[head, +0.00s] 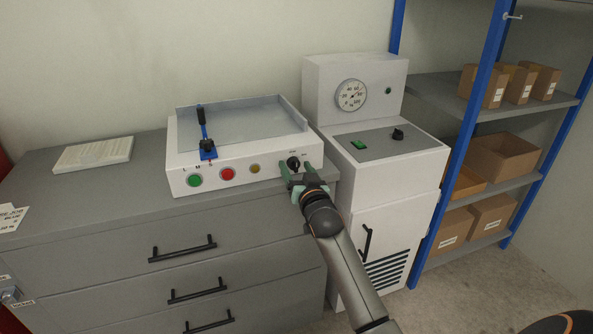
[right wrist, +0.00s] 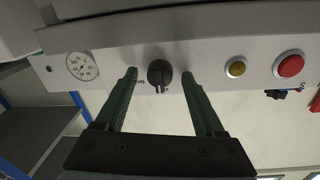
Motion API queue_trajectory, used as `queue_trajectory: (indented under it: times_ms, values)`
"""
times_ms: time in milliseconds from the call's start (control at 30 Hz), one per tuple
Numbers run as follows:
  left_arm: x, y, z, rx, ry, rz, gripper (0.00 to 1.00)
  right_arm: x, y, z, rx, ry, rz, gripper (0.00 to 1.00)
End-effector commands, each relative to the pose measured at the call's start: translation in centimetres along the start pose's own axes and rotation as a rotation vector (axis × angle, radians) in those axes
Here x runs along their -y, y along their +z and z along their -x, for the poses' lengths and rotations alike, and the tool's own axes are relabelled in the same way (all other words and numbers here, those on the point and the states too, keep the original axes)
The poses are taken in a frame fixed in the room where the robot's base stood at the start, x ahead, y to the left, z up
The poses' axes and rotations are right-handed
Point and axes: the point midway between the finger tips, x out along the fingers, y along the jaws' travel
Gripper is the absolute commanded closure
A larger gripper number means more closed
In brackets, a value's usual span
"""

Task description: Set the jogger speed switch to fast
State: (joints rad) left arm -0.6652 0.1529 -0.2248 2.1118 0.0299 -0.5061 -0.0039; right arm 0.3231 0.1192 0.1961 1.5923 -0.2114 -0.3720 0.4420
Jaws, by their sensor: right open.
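The jogger (head: 240,171) is a white box with a shallow grey tray on top, standing on the grey cabinet. Its speed switch (head: 293,163) is a black rotary knob at the right end of the front panel. It also shows in the right wrist view (right wrist: 159,74). My right gripper (head: 296,175) is open, its two green fingers (right wrist: 159,80) on either side of the knob with gaps visible between. The small labels around the knob are too blurred to read, and I cannot tell which setting it points to. My left gripper is not in view.
Green (head: 195,180), red (head: 227,174) and yellow (head: 255,168) buttons sit left of the knob. A white machine with a dial gauge (head: 351,95) and another black knob (head: 398,134) stands close on the right. Blue-framed shelves with boxes (head: 503,157) are beyond.

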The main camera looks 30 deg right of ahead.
Motion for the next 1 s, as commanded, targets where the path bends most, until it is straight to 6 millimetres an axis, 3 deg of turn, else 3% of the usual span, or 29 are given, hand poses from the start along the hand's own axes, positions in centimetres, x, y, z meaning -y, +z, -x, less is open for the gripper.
queue_trajectory:
  times_ms: [267, 867, 1000]
  values:
    - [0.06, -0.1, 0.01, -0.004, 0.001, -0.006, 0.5, 0.0, 0.02, -0.06, 0.001, 0.0, 0.0, 0.31]
    - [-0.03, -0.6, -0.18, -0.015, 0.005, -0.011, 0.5, -0.01, 0.06, -0.03, 0.001, 0.0, 0.0, 0.99]
    - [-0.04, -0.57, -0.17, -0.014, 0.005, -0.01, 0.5, -0.01, 0.07, -0.03, 0.002, 0.0, 0.0, 1.0]
